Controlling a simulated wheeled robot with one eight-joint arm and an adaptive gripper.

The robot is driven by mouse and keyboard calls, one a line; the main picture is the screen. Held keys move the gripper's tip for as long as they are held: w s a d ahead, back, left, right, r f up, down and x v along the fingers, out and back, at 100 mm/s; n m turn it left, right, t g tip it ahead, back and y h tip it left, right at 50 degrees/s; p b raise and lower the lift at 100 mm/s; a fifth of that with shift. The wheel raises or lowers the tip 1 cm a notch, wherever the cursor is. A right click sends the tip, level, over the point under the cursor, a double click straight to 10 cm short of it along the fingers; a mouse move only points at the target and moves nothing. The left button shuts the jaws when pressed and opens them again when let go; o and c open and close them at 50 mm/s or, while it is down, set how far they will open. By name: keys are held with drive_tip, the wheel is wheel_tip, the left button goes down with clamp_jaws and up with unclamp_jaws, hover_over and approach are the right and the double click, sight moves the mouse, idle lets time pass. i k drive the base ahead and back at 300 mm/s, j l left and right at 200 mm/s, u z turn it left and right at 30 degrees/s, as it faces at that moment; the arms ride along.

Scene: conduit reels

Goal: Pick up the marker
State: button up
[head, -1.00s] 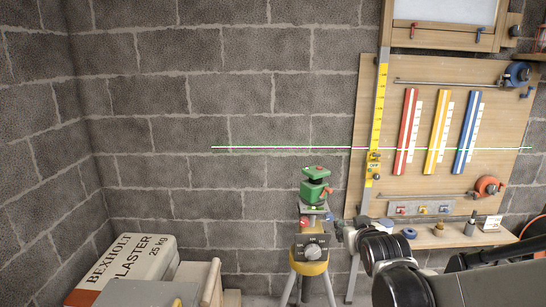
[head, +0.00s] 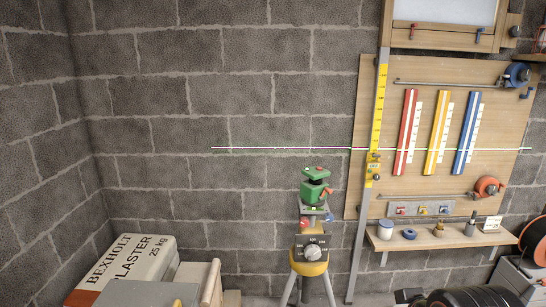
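I cannot make out a marker for certain. The wooden shelf (head: 440,239) at the right holds a white cylinder (head: 385,229), a blue ring (head: 409,233), a brass-coloured piece (head: 438,230) and a dark upright piece (head: 470,227). Small red (head: 479,34) and blue (head: 497,41) items sit under the white panel at the top right, too small to identify. The dark end of my arm, with my gripper (head: 408,295), is at the bottom edge, below the shelf and apart from it. Its fingers and anything in them cannot be made out.
A green laser level (head: 314,190) stands on a yellow-topped tripod (head: 309,268), left of the shelf. A yellow measuring staff (head: 378,110) stands beside the wooden board (head: 500,150). A plaster bag (head: 130,262) lies at the lower left. A black and orange reel (head: 534,238) is at the right edge.

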sight(474, 213)
drive_tip(key=i+l+z, duration=0.2)
drive_tip(key=i+l, duration=0.25)
drive_tip(key=i+l+z, duration=0.2)
drive_tip(key=i+l, duration=0.25)
drive_tip(key=i+l+z, duration=0.2)
drive_tip(key=i+l, duration=0.2)
drive_tip(key=i, duration=0.15)
drive_tip(key=i+l+z, duration=0.15)
drive_tip(key=i+l, duration=0.15)
drive_tip(key=i, duration=0.2)
drive_tip(key=i+l+z, duration=0.2)
drive_tip(key=i, duration=0.35)
drive_tip(key=i+u, duration=0.1)
drive_tip(key=u, duration=1.25)
drive_tip(key=z, duration=1.4)
